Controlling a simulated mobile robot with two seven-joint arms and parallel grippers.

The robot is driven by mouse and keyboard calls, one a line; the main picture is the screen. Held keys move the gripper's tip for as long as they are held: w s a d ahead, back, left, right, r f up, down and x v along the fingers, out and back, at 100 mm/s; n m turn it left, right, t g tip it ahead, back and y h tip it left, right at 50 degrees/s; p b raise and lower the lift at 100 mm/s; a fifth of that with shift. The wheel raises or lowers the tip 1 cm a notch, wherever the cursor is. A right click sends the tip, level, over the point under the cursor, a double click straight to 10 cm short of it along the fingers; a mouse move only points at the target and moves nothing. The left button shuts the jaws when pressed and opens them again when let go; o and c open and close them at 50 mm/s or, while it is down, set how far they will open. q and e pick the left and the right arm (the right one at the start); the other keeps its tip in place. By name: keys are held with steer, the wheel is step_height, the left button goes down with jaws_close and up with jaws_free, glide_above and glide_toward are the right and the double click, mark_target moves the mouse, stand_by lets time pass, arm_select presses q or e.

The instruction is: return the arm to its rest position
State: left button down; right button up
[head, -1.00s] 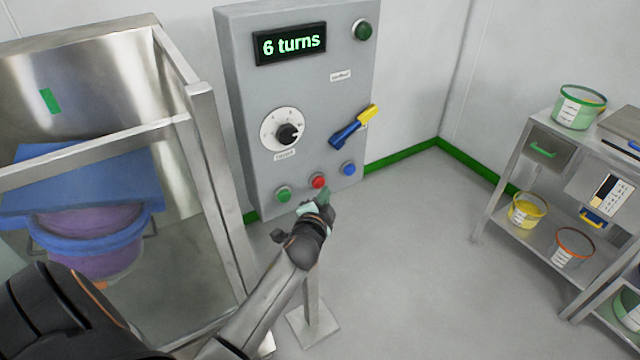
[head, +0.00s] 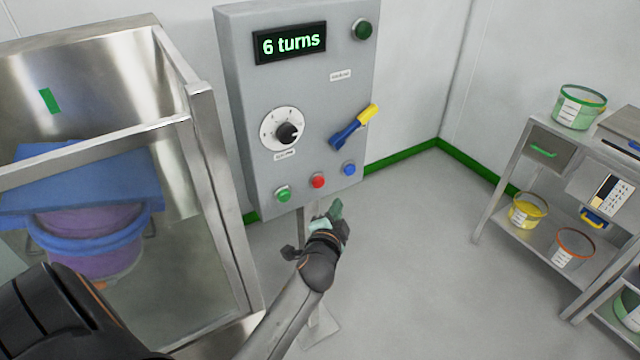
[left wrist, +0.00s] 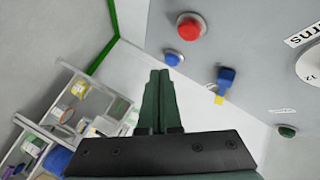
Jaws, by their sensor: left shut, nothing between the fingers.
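My left arm comes in from the lower left in the head view. Its left gripper (head: 333,214) is in front of and just below the grey control panel (head: 235,110), apart from the buttons. In the left wrist view the two green fingers (left wrist: 158,95) are together with nothing between them. My right gripper is not in view. The panel's display (head: 290,44) reads "6 turns". Below it are a black dial (head: 288,133), a blue lever with a yellow end (head: 352,128), and green (head: 283,194), red (head: 318,180) and blue (head: 349,169) buttons.
A steel-framed enclosure (head: 205,150) with a purple, blue-rimmed tub (head: 90,240) stands at the left, close to my arm. A steel shelf unit (head: 500,190) with several labelled tubs stands at the right. The grey floor (head: 420,270) between is clear.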

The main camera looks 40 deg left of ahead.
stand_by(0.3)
arm_select(q)
steer(key=s+d+f+n+g+h, duration=0.1)
steer(key=s+d+f+h, duration=0.1)
steer(key=s+d+f, duration=0.2)
steer(key=s+d+f+n+g+h, duration=0.2)
steer(key=s+d+f, duration=0.3)
steer(key=s+f, duration=0.3)
steer(key=s+d+f+n+g+h, duration=0.2)
steer(key=s+d+f+h, duration=0.2)
steer(key=s, duration=0.8)
step_height(320, 180, down, 2)
steer(key=shift+s+d+f, duration=0.1)
steer(key=shift+s+d, duration=0.3)
steer(key=shift+d, duration=0.35)
